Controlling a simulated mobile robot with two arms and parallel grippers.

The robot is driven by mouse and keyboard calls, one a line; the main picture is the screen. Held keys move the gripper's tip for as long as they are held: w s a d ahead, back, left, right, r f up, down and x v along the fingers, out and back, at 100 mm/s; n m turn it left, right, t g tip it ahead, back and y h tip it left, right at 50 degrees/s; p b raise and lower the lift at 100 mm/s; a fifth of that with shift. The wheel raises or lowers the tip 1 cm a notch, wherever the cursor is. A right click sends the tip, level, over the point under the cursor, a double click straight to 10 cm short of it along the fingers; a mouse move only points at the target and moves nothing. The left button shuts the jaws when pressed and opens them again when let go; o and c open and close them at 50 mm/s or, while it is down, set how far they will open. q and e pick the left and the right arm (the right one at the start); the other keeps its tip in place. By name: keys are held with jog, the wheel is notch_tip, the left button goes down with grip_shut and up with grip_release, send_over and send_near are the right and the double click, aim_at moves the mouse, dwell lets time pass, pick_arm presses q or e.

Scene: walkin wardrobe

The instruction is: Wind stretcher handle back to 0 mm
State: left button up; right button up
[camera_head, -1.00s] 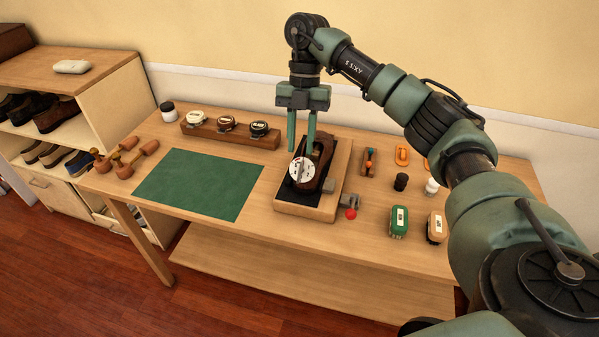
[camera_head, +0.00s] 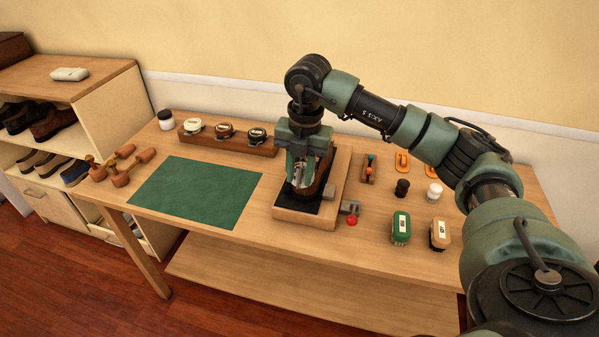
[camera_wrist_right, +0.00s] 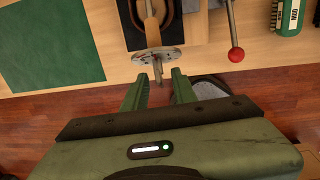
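The stretcher stands on the workbench: a wooden base (camera_head: 300,217) with a dark pad and a brown shoe (camera_head: 322,178). A round pale dial disc (camera_wrist_right: 158,55) with a short metal handle (camera_wrist_right: 158,73) shows in the right wrist view. A lever with a red ball (camera_head: 352,221) sticks out at the base's right; the ball also shows in the wrist view (camera_wrist_right: 236,54). My right gripper (camera_head: 301,180) is over the stretcher, pointing down. In the wrist view its open fingers (camera_wrist_right: 160,80) lie either side of the handle's end, with gaps visible. The fingers partly hide the disc in the head view.
A green mat (camera_head: 195,193) lies left of the stretcher. A wooden rack with several round tins (camera_head: 224,130) stands behind it. Brushes (camera_head: 400,228), small bottles (camera_head: 402,188) and a small tool holder (camera_head: 368,168) stand to the right. Wooden shoe trees (camera_head: 120,165) lie at the left.

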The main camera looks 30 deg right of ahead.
jog(key=shift+f, duration=0.25)
grip_shut()
jog(key=shift+a+r+n+g+h+p, duration=0.1)
jog(key=shift+r+n+g+h+p, duration=0.15)
jog(key=shift+p, duration=0.35)
jog(key=shift+w+f, duration=0.1)
jog(key=shift+f, duration=0.15)
grip_release()
jog(key=shift+r, duration=0.1)
notch_tip(320, 180, up, 8)
jog(key=shift+f+b, duration=0.15)
jog(key=shift+b, duration=0.45)
